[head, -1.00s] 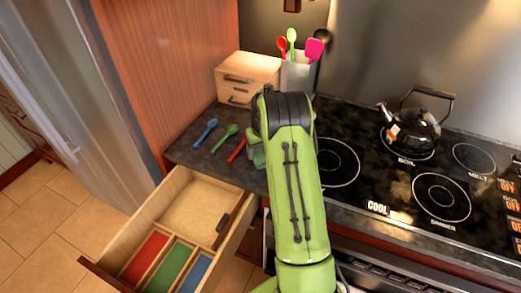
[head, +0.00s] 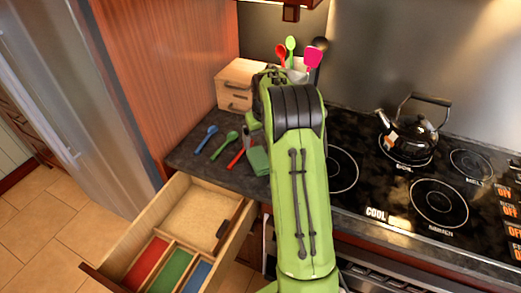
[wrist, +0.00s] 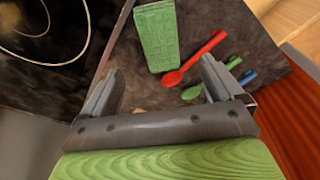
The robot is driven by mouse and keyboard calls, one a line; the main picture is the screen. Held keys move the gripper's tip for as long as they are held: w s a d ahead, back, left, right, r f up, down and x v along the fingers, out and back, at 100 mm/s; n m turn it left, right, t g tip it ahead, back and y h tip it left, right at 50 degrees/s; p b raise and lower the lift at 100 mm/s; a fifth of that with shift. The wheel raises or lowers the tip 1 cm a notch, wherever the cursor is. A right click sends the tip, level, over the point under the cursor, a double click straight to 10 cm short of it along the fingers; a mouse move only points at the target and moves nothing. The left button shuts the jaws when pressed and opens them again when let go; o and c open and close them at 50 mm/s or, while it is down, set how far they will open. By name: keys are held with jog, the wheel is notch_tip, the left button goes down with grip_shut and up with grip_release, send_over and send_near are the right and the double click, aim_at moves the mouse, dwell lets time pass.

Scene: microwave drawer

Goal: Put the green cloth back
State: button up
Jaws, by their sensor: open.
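The green cloth (head: 258,161) lies folded on the dark counter (head: 185,155), just left of my arm in the head view. It also shows in the wrist view (wrist: 156,35), beyond my fingertips. My gripper (wrist: 160,78) is open and empty, with the cloth ahead of it and apart from it. In the head view my arm hides the gripper. Below the counter an open wooden drawer (head: 130,237) has red (head: 146,262), green (head: 170,270) and blue (head: 196,276) compartments, and a larger bare wooden one behind.
Blue (head: 206,139), green (head: 224,145) and red (head: 237,156) spoons lie left of the cloth. A small wooden chest (head: 234,84) and a utensil holder stand behind. The stovetop with a black kettle (head: 408,138) is at right.

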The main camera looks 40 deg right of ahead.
jog(key=s+a+r+n+t, duration=0.1)
jog(key=s+a+r, duration=0.4)
jog(key=a+r, duration=0.25)
jog(key=s+a+r+t, duration=0.1)
jog(key=s+a+r, duration=0.4)
jog(key=a+r, duration=0.25)
jog(key=s+a+n+t, duration=0.1)
jog(key=s+a, duration=0.3)
jog(key=s, duration=0.5)
jog(key=s+a+f+n, duration=0.1)
jog(key=s+a, duration=0.3)
jog(key=s, duration=0.5)
jog(key=shift+s+t, duration=0.35)
jog(key=shift+t, duration=0.05)
